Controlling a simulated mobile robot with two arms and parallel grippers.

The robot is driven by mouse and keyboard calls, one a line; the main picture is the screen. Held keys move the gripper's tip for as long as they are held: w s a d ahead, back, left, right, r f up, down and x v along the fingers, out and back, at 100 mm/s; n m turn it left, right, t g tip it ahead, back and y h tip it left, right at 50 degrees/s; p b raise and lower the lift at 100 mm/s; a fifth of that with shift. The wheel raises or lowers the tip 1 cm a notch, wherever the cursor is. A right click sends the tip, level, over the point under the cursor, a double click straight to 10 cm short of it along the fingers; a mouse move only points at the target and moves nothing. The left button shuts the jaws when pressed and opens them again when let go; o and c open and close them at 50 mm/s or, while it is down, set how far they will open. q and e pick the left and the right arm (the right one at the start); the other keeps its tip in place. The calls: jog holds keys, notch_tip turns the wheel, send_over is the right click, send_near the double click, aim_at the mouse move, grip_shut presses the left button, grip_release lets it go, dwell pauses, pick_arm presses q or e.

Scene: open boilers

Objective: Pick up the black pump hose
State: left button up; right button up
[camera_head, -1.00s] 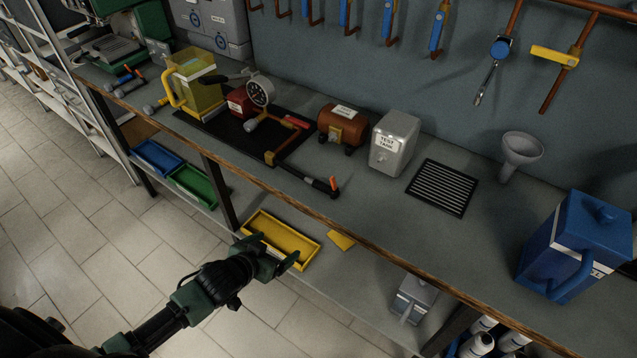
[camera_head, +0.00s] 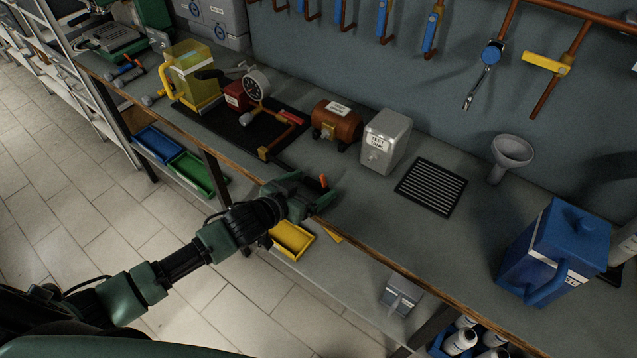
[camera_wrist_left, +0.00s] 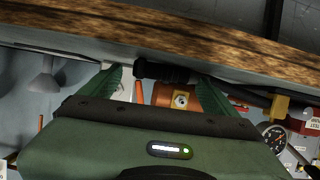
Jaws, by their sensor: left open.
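The black pump hose (camera_wrist_left: 165,71) shows between the two fingers of my left gripper in the left wrist view, with its orange lever (camera_wrist_left: 138,92) beside it. In the head view the hand covers most of the hose; its orange lever (camera_head: 323,181) sticks up between the fingers. My left gripper (camera_head: 320,186) is open over the bench's front edge, with its fingers on either side of the hose end. I cannot tell whether they touch it. The hose leads back to the pump with a round gauge (camera_head: 256,84). My right gripper is not in view.
An orange tank (camera_head: 337,124) and a grey test tank (camera_head: 386,141) stand behind the hand. A wooden edge (camera_head: 375,252) runs along the bench front. A black grate (camera_head: 431,187), a funnel (camera_head: 512,152) and a blue canister (camera_head: 555,250) are to the right.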

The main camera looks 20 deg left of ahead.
pick_arm(q)
jog(key=shift+w+d+f, duration=0.1)
jog(key=shift+w+f, duration=0.1)
jog(key=shift+w, duration=0.1)
jog(key=c, duration=1.6)
jog(key=shift+r, duration=0.1)
jog(key=shift+r, duration=0.6)
jog(key=shift+r+b, duration=0.6)
jog(key=shift+r, duration=8.8)
